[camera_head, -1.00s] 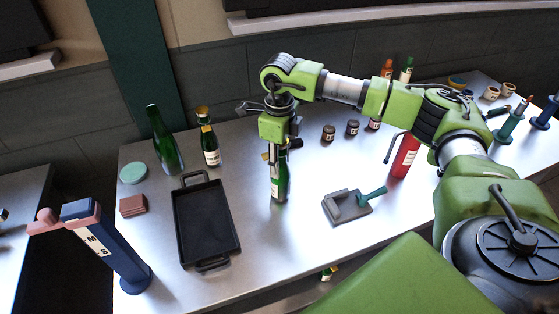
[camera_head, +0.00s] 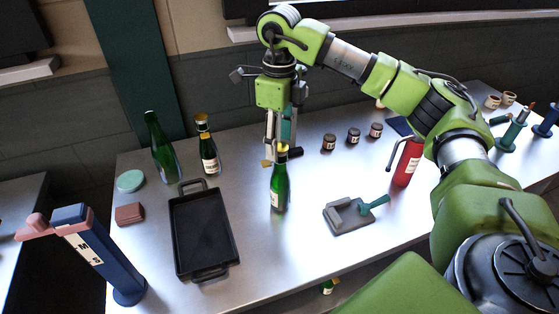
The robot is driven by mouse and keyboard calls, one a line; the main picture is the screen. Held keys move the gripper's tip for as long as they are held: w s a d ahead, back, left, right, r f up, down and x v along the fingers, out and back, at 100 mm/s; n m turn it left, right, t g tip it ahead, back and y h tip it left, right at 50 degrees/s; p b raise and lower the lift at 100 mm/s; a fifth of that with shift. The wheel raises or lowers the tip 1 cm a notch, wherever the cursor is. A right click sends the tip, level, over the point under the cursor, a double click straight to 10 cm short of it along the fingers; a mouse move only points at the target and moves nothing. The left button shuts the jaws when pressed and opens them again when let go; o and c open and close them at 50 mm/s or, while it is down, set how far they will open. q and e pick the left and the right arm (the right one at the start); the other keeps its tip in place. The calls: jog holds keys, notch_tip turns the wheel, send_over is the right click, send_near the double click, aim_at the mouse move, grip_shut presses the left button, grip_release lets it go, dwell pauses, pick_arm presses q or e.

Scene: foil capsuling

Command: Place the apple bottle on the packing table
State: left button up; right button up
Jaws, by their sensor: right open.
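A green bottle with a yellow top and a pale label (camera_head: 279,187) stands upright on the metal table (camera_head: 320,270), right of the black tray. I cannot read its label, so I cannot tell whether it is the apple bottle. My right gripper (camera_head: 279,155) is open, pointing down just above and around the bottle's top; I cannot tell whether it touches. Behind the tray stand a green bottle without visible foil (camera_head: 161,150) and a gold-topped labelled bottle (camera_head: 208,150). My left gripper is not in view.
A black tray (camera_head: 233,238) lies left of the bottle. A grey device with a green handle (camera_head: 345,216) lies right.

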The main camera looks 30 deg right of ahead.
jog(key=shift+r, duration=1.25)
